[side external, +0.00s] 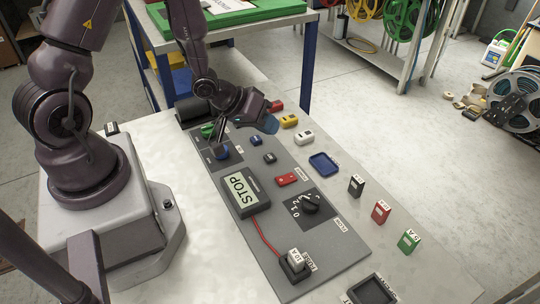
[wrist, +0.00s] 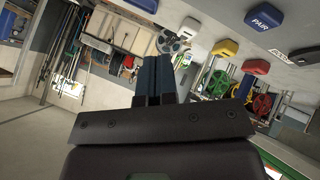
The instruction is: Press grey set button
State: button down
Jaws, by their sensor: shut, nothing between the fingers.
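A small dark grey button (side external: 269,157) sits on the grey control panel (side external: 275,215), next to a blue button (side external: 255,141); its label is too small to read. I cannot pick it out in the wrist view. My gripper (side external: 271,124) is above the panel's back part, behind and above the dark grey button and apart from it. Its dark blue fingers are together and empty in the wrist view (wrist: 154,62).
Red (side external: 277,106), yellow (side external: 289,120) and white (side external: 304,136) blocks and a blue tray (side external: 325,163) line the panel's right side. A STOP display (side external: 240,190), a red button (side external: 287,180), a rotary knob (side external: 310,204) and a fuse (side external: 295,260) are nearer the front.

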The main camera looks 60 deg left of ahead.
aim_at(269, 155)
jog(key=shift+f, duration=2.55)
jog(key=shift+f, duration=0.1)
jog(key=shift+f, duration=0.3)
jog(key=shift+w+f, duration=0.1)
jog(key=shift+f, duration=0.55)
dwell(0.7)
jog(key=shift+d+r, duration=0.1)
dwell(0.4)
jog(key=shift+d+r, duration=0.1)
jog(key=shift+r, duration=0.55)
